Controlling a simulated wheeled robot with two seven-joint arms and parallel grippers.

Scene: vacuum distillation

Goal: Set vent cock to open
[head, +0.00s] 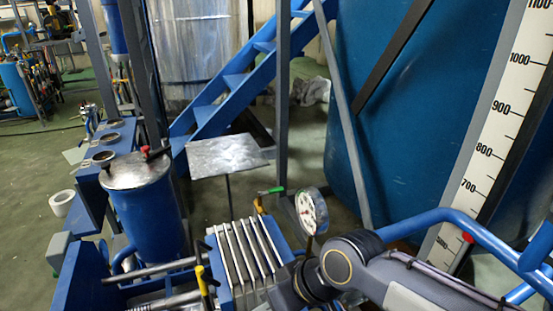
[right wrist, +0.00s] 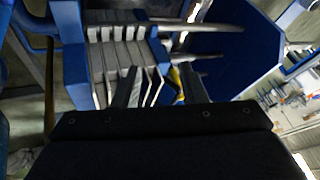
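Three coloured handles show in the head view, and none carries a label telling which is the vent cock. A red handle (head: 155,152) sits on the lid of the blue vessel (head: 150,215). A green handle (head: 271,191) on a yellow fitting stands behind the ribbed block, left of the round dial gauge (head: 311,211). A yellow handle (head: 203,281) stands upright at the block's near left side. My right arm enters at the lower right. My right gripper (right wrist: 158,70) has its fingers apart in the right wrist view, with the block's pale plates and something yellow beyond. My left gripper is out of view.
The ribbed block (head: 245,256) with pale plates lies left of my right arm. Blue pipe rails (head: 450,217) and a tall numbered scale (head: 490,140) stand at the right. A metal plate on a post (head: 228,157) and blue stairs (head: 235,85) are behind.

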